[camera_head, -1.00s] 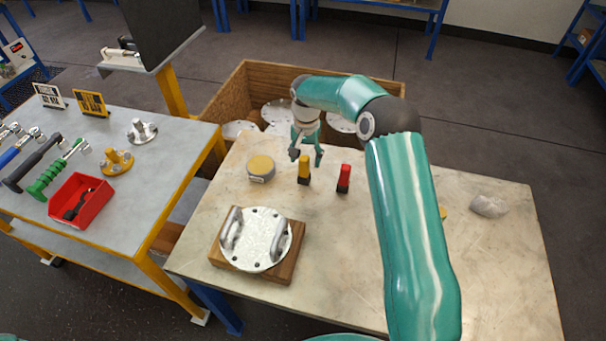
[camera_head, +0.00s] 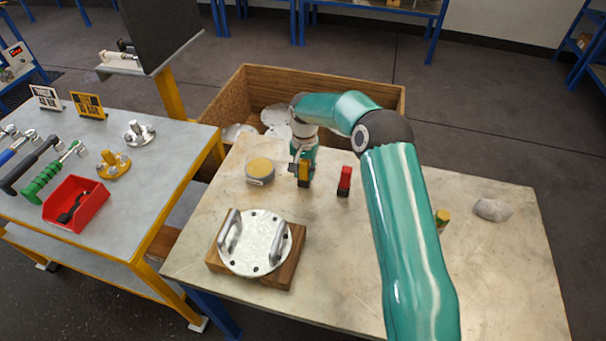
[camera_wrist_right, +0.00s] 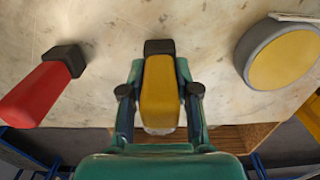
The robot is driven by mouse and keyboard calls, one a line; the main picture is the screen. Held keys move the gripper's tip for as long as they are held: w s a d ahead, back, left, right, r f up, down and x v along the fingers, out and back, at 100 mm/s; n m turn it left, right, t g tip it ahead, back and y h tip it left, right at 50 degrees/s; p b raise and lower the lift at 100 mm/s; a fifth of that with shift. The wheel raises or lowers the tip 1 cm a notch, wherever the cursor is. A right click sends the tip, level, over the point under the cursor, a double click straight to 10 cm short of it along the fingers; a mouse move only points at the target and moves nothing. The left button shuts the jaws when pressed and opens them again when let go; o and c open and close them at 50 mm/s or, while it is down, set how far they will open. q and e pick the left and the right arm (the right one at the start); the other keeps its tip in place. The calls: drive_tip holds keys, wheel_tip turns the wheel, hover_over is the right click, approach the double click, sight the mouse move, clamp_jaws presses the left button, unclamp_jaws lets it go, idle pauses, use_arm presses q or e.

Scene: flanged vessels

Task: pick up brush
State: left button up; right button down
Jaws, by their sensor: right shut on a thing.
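A yellow piece with a black end (camera_head: 304,172), seemingly the brush, stands upright on the pale table. My right gripper (camera_head: 302,165) is around it from the far side. In the right wrist view the yellow body (camera_wrist_right: 159,90) sits between both fingers of the gripper (camera_wrist_right: 160,95), which is shut on it. Its black end points away from the gripper, and a pale part shows at its near end. A similar red piece with a black end (camera_head: 344,181) stands apart to the right; it also shows in the right wrist view (camera_wrist_right: 38,92). My left gripper is not in view.
A round grey tin with a yellow top (camera_head: 260,171) stands left of the gripper. A flanged lid with handles (camera_head: 255,243) lies on a wooden board in front. A wooden crate (camera_head: 232,97) is behind the table. A grey lump (camera_head: 492,209) and a small yellow cylinder (camera_head: 442,218) lie right.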

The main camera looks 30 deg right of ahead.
wheel_tip(320, 180, up, 11)
drive_tip(key=p, duration=0.6)
wheel_tip(320, 180, up, 9)
idle(1.8)
